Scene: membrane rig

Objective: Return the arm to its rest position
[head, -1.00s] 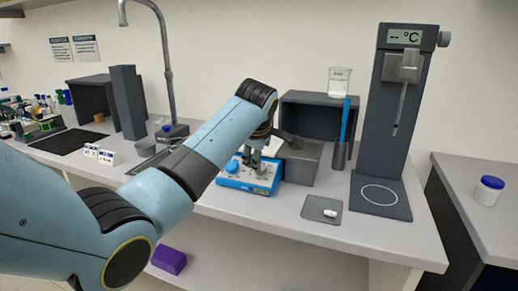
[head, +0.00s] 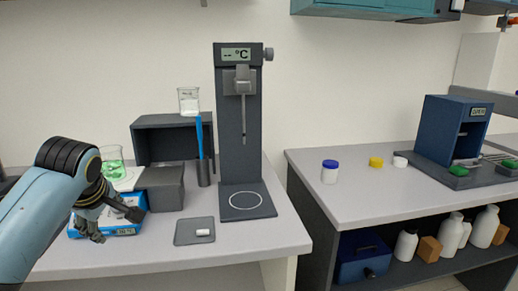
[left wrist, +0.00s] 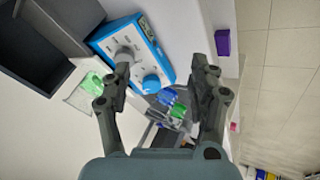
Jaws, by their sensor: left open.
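My left arm comes in from the left in the head view. Its gripper (head: 116,224) is open with nothing between the fingers, and it overlaps the blue control box (head: 128,230) in the picture. In the left wrist view the open fingers (left wrist: 161,68) spread apart. The blue box (left wrist: 108,38), with a grey knob and a blue knob, lies beyond the left finger. I cannot tell the exact gap between gripper and box. My right gripper is in neither current view.
A beaker of green liquid (head: 112,168) stands behind my left gripper. To its right are a dark grey open box (head: 150,141), a tall thermometer stand (head: 230,120) and a grey tray (head: 183,236) holding a small white piece. A second bench (head: 350,205) stands right, past a gap.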

